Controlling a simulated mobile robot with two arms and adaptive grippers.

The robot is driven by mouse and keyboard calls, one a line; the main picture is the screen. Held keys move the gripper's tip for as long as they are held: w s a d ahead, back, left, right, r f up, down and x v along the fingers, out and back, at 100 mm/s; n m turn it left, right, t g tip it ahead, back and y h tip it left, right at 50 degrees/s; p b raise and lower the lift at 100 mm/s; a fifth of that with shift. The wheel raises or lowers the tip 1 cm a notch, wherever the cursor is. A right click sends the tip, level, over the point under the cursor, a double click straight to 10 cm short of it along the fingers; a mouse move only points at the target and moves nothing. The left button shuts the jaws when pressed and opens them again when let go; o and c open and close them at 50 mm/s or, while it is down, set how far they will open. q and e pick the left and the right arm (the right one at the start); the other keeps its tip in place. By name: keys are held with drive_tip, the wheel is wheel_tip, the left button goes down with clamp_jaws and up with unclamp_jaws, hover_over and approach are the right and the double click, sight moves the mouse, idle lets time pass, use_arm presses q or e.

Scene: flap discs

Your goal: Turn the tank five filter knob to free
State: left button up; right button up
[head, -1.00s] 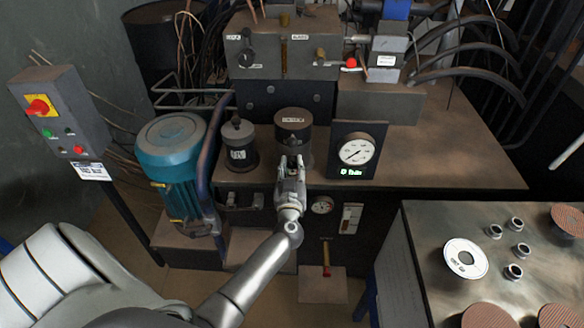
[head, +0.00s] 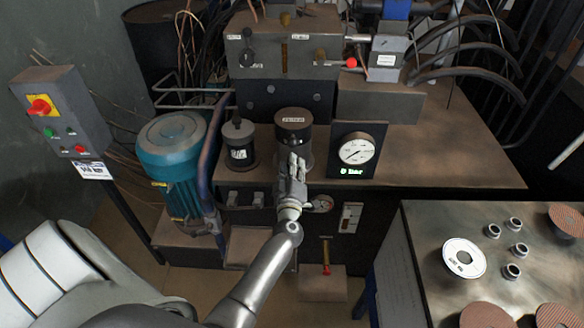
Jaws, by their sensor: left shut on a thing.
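A dark, labelled filter canister (head: 294,122) stands on the brown machine top in the middle of the head view. My left gripper (head: 296,160) is at the canister's front, reaching up from below. Its fingers are shut on a small part there, which I take to be the filter knob. The fingers cover that part, so its position and any marking on it cannot be read. My right gripper does not show.
A smaller dark canister (head: 239,145) stands close to the left, and a round gauge (head: 356,150) close to the right. A teal motor (head: 172,150) is further left. A valve block (head: 285,45) rises behind. A metal table (head: 430,215) with discs and rings is at right.

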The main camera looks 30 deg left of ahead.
use_arm(q)
drive_tip(key=n+b, duration=0.1)
drive_tip(key=n, duration=0.4)
drive_tip(key=shift+f+n, duration=0.1)
drive_tip(key=shift+n, duration=0.3)
idle(0.4)
drive_tip(key=o, duration=1)
